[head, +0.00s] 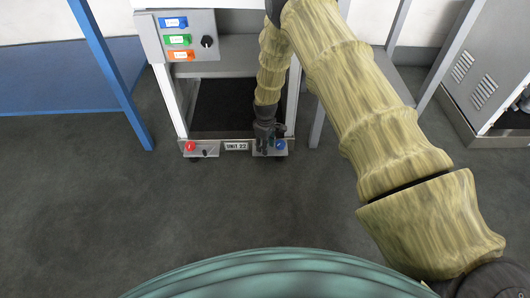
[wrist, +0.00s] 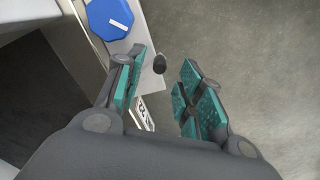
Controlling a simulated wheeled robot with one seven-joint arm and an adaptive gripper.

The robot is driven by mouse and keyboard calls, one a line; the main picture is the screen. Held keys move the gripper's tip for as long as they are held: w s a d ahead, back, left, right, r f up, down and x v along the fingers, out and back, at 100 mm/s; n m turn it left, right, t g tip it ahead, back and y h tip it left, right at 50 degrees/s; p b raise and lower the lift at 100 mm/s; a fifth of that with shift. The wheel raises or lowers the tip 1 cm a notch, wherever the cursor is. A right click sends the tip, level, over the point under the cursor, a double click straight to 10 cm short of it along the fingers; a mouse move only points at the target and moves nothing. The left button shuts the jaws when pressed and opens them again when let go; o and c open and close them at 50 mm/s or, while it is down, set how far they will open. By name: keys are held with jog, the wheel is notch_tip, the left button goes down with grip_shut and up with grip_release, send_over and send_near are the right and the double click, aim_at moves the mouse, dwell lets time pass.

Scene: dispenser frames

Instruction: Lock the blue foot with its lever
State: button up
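The blue foot (head: 281,145) is at the front right bottom corner of the unit, partly behind my gripper (head: 265,138) in the head view. In the wrist view the blue foot is an eight-sided blue knob (wrist: 108,20) with a white mark, at the upper left on a pale metal plate. A dark rounded lever end (wrist: 160,64) sticks out near the plate's edge. My gripper (wrist: 164,76) is open, with teal-padded fingers. The lever end appears in the gap between the fingertips, nearer the left finger. I cannot tell its depth relative to the fingertips.
The unit's label plate (head: 236,146) sits between the blue foot and a red foot (head: 190,146) with its own small lever. A panel with coloured labels (head: 177,41) is above. A blue frame (head: 112,72) stands left. Grey floor (head: 230,205) in front is clear.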

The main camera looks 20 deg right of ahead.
jog(key=shift+f+b, duration=0.5)
jog(key=shift+f, duration=1.1)
jog(key=shift+c, duration=0.3)
grip_shut()
